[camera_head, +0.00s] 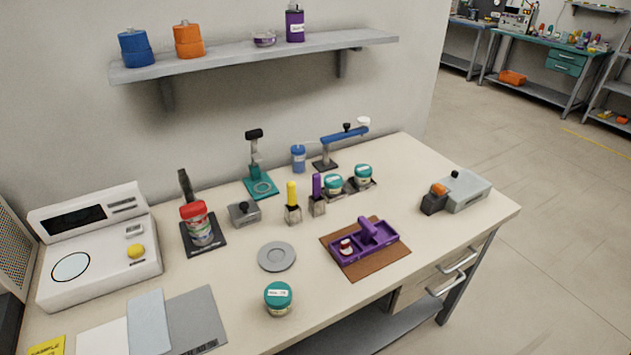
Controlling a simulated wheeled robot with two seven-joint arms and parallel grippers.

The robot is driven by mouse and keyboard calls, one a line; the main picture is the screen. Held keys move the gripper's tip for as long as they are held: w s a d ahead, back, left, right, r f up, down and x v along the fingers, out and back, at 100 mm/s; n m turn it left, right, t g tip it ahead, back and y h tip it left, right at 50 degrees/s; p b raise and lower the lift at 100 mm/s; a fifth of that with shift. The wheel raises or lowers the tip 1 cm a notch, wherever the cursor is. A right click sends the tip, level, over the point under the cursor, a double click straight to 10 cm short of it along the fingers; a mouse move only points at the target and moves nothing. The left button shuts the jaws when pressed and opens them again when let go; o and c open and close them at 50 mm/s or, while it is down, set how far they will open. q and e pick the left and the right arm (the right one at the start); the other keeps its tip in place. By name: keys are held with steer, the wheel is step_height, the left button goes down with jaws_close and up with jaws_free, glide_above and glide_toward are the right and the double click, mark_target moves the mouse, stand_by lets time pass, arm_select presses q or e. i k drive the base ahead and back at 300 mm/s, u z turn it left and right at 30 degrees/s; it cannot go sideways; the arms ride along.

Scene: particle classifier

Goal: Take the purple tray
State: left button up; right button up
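The purple tray (378,250) lies on a brown mat (338,267) near the front edge of the table, right of the middle. It has an upright purple handle (367,228) in its middle and separate compartments. A small jar with a red and white look (346,246) sits in its left compartment. Neither of my grippers shows in the head view.
A grey round dish (277,257) and a teal-lidded jar (278,298) stand left of the tray. Yellow and purple handled tools (292,195) stand behind it. A grey device (466,190) is at the right. A white machine (100,245) fills the left. A shelf (240,58) hangs above.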

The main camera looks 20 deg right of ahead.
mark_target(366, 234)
steer(key=z, duration=0.7)
steer(key=k, duration=0.25)
steer(key=z, duration=0.65)
steer(key=i, duration=0.9)
steer(key=u, duration=0.75)
